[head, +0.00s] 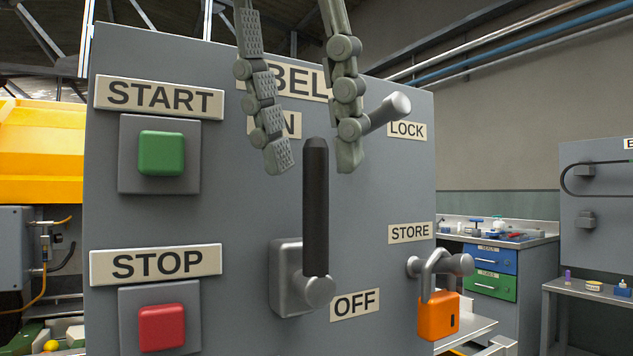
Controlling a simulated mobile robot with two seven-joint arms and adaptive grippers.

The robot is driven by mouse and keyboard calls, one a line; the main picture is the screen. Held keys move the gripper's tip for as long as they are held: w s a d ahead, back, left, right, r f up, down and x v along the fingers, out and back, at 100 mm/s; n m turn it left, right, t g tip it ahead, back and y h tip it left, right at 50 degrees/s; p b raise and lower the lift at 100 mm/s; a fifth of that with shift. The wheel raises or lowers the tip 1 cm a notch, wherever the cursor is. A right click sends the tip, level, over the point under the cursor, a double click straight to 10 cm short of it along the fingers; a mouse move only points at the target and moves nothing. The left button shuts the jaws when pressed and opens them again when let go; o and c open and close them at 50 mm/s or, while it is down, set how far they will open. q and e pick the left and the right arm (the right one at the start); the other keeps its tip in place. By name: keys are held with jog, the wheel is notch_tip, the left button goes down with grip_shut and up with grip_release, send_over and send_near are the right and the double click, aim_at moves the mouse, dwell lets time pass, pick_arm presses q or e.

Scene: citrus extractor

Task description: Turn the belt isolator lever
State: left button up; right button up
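The belt isolator lever (315,205) is a black handle standing upright on a grey pivot block (287,280) on the grey panel (225,215). Its top end points up toward a partly hidden label ending in N. The OFF label (355,304) is at its lower right. My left gripper (308,166) hangs from the top of the head view with its fingers spread, open and empty. Its fingertips are to either side of the lever's top end, with visible gaps. The fingers partly cover the BEL label (300,82). My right gripper is not in view.
A peg (390,110) sticks out by the LOCK label, close to the gripper's right finger. An orange padlock (438,312) hangs on the peg by the STORE label (409,232). Green START (161,153) and red STOP (162,327) buttons are at left.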

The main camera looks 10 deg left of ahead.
aim_at(316, 221)
pick_arm(q)
jog(key=shift+x, duration=1.65)
jog(key=shift+c, duration=0.5)
grip_shut()
